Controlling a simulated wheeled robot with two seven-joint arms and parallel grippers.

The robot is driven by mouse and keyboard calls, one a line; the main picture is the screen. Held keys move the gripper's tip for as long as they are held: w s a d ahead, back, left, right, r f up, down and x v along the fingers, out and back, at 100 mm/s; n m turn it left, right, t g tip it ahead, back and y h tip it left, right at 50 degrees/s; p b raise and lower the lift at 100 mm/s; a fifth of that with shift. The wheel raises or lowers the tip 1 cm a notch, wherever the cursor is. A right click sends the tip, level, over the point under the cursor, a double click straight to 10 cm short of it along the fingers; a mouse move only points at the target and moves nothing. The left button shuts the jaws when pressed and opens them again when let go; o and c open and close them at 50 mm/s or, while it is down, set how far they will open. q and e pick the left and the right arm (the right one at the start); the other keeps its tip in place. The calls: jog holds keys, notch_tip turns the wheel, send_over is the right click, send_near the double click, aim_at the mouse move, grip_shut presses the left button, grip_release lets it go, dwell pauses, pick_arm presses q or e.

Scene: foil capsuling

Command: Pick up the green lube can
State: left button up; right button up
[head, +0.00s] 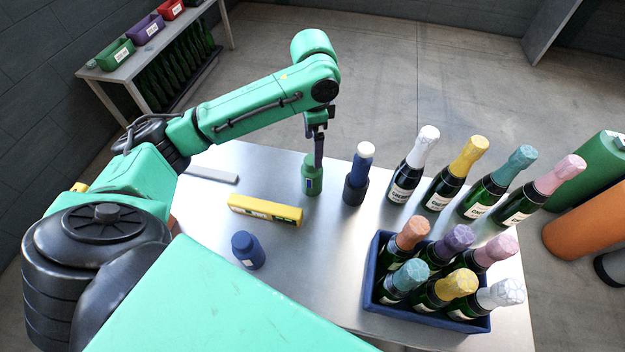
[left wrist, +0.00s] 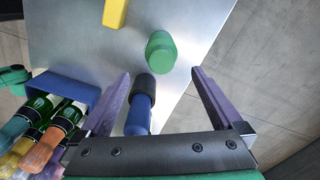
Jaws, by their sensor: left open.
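The green lube can (head: 312,182) stands upright on the metal table, with a small blue label on its side. My left gripper (head: 319,158) is above it, pointing down, with its purple fingers close to the can's top in the head view. In the left wrist view the can (left wrist: 161,52) shows beyond the fingertips, in line with the gap between the two spread fingers (left wrist: 162,74). My left gripper is open and empty. I cannot tell whether a finger touches the can. My right gripper is out of view.
A blue tool in a dark cup (head: 354,190) stands just right of the can. A yellow box (head: 264,210) and a blue bottle (head: 247,251) are nearer me. Several foil-topped bottles stand at right, behind a blue crate (head: 425,318) of bottles. A grey bar (head: 211,174) lies at left.

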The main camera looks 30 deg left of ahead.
aim_at(313, 175)
pick_arm(q)
notch_tip(313, 175, down, 14)
jog(key=shift+w+a+r+p, duration=0.1)
jog(key=shift+r+p, duration=0.15)
jog(key=shift+p, duration=1)
grip_shut()
